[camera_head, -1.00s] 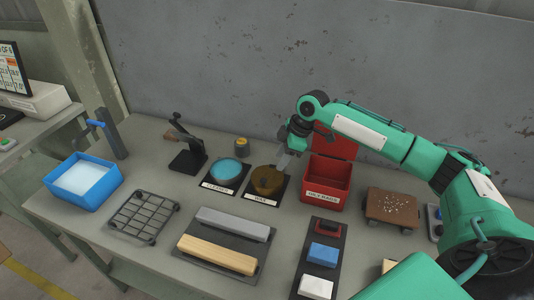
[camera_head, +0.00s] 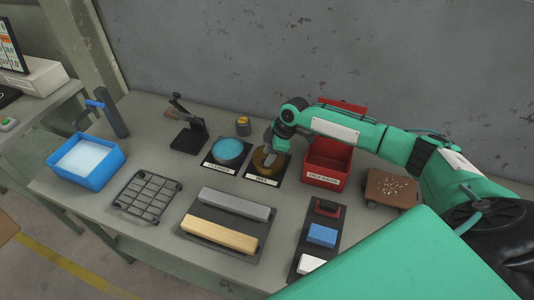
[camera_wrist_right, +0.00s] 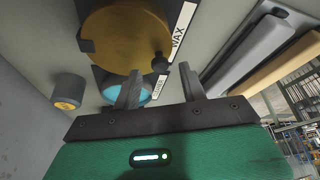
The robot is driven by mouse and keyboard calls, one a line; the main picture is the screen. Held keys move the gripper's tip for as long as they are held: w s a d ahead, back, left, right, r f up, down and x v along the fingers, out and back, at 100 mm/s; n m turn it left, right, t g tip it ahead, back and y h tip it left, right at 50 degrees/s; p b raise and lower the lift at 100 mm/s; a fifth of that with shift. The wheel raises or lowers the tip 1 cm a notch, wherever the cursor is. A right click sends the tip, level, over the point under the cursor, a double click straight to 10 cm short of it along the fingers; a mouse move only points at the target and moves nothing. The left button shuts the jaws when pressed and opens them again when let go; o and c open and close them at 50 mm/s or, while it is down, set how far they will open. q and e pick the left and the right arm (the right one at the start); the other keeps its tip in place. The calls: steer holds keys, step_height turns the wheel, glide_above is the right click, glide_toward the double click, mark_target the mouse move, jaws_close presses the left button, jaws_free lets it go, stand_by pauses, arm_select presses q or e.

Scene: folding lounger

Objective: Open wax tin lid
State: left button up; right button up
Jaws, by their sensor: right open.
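The round wax tin (camera_head: 259,158) with a brown-gold top stands on a dark mat labelled WAX, left of the red bin. In the right wrist view the tin's lid (camera_wrist_right: 128,38) fills the upper left, with dark tabs on its rim. It looks closed. My left gripper is not in view.
A turquoise-topped cleaner tin (camera_head: 229,149) sits left of the wax tin. A red rag bin (camera_head: 325,180) with a raised lid stands close to the right. A small grey pot (camera_head: 243,126) is behind. A tray with two bars (camera_head: 225,224) lies in front.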

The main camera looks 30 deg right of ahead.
steer(key=shift+x, duration=0.9)
steer(key=shift+c, duration=0.4)
jaws_close()
steer(key=shift+r, duration=0.1)
